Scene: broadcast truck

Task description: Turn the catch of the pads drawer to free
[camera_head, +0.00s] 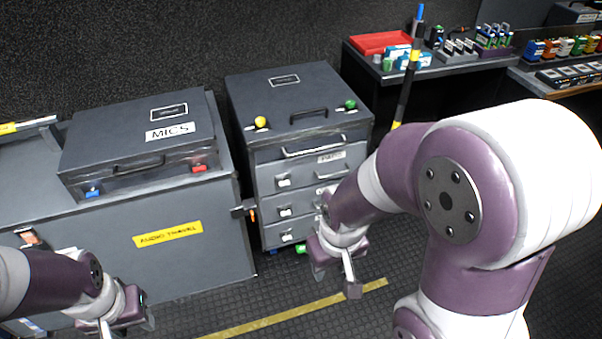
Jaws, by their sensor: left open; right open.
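A dark grey drawer cabinet (262,156) stands in the middle of the view, with several drawers stacked in its front. A white label (330,156) is on the top drawer front, too small to read surely, so I cannot tell which is the pads drawer. My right gripper (336,278) is open and empty, in front of the cabinet's lower right, hiding part of it. My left gripper (127,324) is open at the bottom left, far from the cabinet.
A grey case labelled MICS (120,130) sits on a larger grey chest (190,262) with a yellow label, left of the cabinet. A striped pole (408,85) stands at the cabinet's right. A shelf with a red tray (380,43) is behind. Floor ahead is clear.

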